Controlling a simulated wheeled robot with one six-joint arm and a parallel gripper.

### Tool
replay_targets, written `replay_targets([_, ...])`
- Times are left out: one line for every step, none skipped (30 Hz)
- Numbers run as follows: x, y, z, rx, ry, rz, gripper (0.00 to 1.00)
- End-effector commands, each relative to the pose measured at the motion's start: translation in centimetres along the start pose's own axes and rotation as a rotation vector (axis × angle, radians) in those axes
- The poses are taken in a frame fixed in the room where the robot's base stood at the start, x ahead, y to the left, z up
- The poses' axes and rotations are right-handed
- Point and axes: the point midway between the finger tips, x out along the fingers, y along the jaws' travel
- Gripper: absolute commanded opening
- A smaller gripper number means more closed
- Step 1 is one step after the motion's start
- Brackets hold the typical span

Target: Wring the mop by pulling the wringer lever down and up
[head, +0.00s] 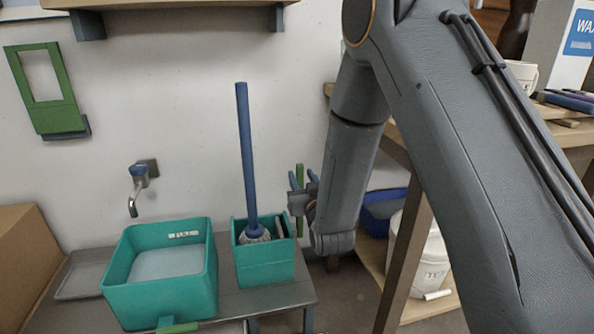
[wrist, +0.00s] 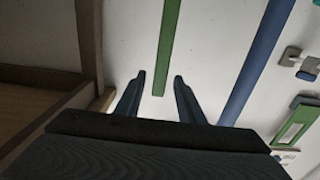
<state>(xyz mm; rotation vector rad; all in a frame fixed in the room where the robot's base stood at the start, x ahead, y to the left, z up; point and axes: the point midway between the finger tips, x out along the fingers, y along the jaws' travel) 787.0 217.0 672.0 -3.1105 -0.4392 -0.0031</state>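The green wringer lever (head: 300,172) stands upright at the right side of the teal wringer bucket (head: 265,267). The mop (head: 246,150) has a blue handle and leans slightly, with its grey-white head in the bucket. My gripper (head: 303,180) is open at the lever, its dark fingers apart. In the wrist view, the lever (wrist: 170,45) ends in the gap between the fingertips of my gripper (wrist: 159,78), with visible space on both sides. The blue mop handle (wrist: 262,55) is to the right there. My wrist hides part of the lever's lower length.
A teal basin (head: 160,305) stands left of the wringer bucket on a grey bench (head: 285,295). A wall tap (head: 137,190) is above it. A wooden shelf (head: 400,255) with a white bucket (head: 420,262) and blue bin (head: 378,215) is close on the right.

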Motion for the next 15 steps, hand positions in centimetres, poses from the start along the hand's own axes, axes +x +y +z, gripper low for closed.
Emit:
replay_targets([0.7,0.0,0.0,0.0,0.002,0.0,0.35])
replay_targets([1.2,0.0,0.0,0.0,0.003,0.0,0.35])
replay_targets([1.8,0.0,0.0,0.0,0.001,0.0,0.35])
replay_targets([2.3,0.0,0.0,0.0,0.002,0.001,0.35])
replay_targets([2.8,0.0,0.0,0.0,0.002,0.001,0.35])
replay_targets([3.4,0.1,0.0,0.0,0.001,0.001,0.35])
replay_targets([3.9,0.1,0.0,0.0,0.001,0.001,0.35])
replay_targets([4.3,0.1,0.0,0.0,0.001,0.001,0.35])
replay_targets([4.8,0.1,0.0,0.0,0.0,0.001,0.35])
replay_targets([5.2,0.1,0.1,0.0,0.0,0.001,0.35])
replay_targets([5.5,0.1,0.0,0.0,0.0,0.001,0.35])
replay_targets([5.9,0.1,0.0,0.0,0.0,0.001,0.35])
replay_targets([6.1,0.1,0.1,0.0,-0.001,0.001,0.35])
replay_targets([6.3,0.1,0.1,0.0,-0.002,0.001,0.35])
replay_targets([6.5,0.1,0.1,0.0,-0.002,0.001,0.35])
